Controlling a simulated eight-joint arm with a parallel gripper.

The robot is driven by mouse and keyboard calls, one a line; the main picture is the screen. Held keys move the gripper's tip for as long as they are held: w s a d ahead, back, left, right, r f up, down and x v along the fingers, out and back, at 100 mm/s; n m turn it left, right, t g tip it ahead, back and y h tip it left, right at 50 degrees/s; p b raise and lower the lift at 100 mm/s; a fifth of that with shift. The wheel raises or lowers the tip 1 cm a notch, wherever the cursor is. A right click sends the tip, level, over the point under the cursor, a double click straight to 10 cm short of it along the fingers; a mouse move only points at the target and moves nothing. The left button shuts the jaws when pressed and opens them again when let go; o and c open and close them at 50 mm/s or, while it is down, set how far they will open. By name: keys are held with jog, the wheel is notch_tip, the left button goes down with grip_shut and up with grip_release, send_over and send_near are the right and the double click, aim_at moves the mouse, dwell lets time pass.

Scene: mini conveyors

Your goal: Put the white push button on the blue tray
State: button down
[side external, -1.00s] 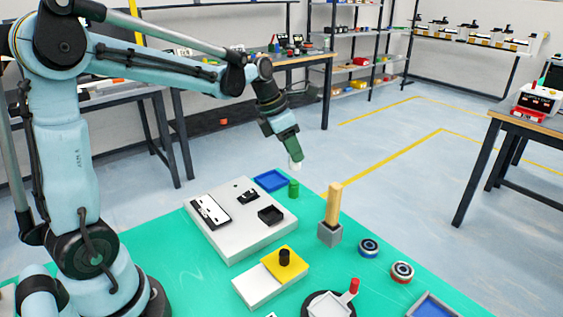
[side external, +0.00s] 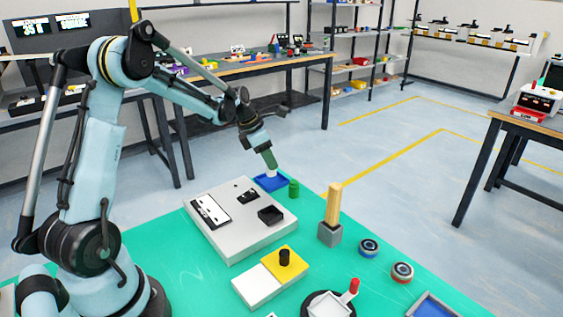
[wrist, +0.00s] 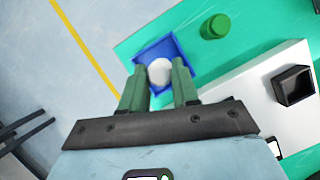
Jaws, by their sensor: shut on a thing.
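The white push button (wrist: 160,72) is between the two green fingers of my gripper (wrist: 160,84) in the wrist view. My gripper (side external: 271,168) is shut on it in the side view, and the white button (side external: 272,174) shows just below the fingertips. The blue tray (side external: 262,184) lies at the far corner of the green table, below the button. In the wrist view the blue tray (wrist: 184,46) surrounds the button from above. I cannot tell whether the button touches the tray floor.
A green button (side external: 294,188) stands just right of the tray. A white console (side external: 235,238) with a black box is in front. A wooden post in a grey block (side external: 330,234) stands further right. The table edge runs close behind the tray.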

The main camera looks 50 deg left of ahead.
jog(key=shift+f, duration=1.15)
jog(key=shift+f, duration=0.15)
jog(key=c, duration=0.8)
grip_release()
jog(key=shift+c, duration=0.2)
